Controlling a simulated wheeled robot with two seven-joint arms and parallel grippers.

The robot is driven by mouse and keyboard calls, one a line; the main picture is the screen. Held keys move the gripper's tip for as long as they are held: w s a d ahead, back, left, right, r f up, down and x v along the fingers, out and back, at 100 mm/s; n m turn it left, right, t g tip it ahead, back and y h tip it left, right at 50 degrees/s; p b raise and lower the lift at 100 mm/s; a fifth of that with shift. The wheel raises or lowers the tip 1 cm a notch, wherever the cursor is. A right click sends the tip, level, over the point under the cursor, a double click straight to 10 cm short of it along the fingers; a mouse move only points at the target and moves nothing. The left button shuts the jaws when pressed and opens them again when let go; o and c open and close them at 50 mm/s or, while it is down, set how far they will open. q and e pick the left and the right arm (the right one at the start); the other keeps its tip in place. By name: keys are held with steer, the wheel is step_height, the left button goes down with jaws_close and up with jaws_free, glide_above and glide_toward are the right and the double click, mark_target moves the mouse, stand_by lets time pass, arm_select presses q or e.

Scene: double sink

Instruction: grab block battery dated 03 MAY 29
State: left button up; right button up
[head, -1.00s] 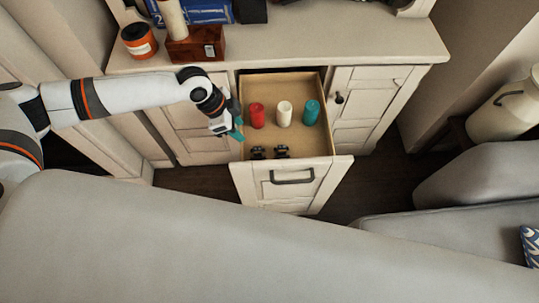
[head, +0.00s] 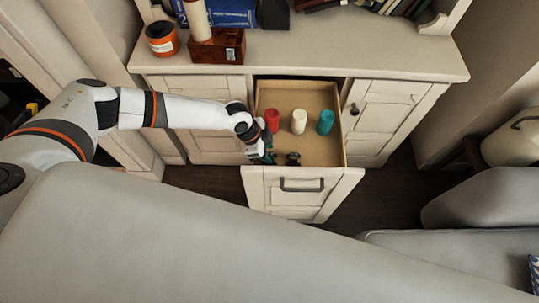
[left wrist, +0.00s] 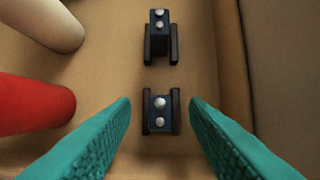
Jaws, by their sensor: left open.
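Two dark block batteries with silvery terminals stand in small black holders in the open drawer. In the left wrist view, the near one (left wrist: 160,113) lies between the teal fingertips of my left gripper (left wrist: 160,103), with a gap on each side. The other battery (left wrist: 158,32) is farther up that view, beyond the fingertips. In the head view, my left gripper (head: 267,156) is over the drawer's front left part and largely hides one battery. The other (head: 293,158) shows to its right. No date can be read on either. My right gripper is out of view.
The drawer (head: 325,157) also holds a red (head: 272,121), a white (head: 299,122) and a teal (head: 325,122) cylinder behind the batteries. The red and white ones are close to my left finger in the wrist view. A grey sofa (head: 250,240) fills the foreground.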

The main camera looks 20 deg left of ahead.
arm_select(q)
steer(key=shift+d+f, duration=0.1)
steer(key=shift+f, duration=0.15)
jaws_close()
steer(key=shift+r, duration=0.2)
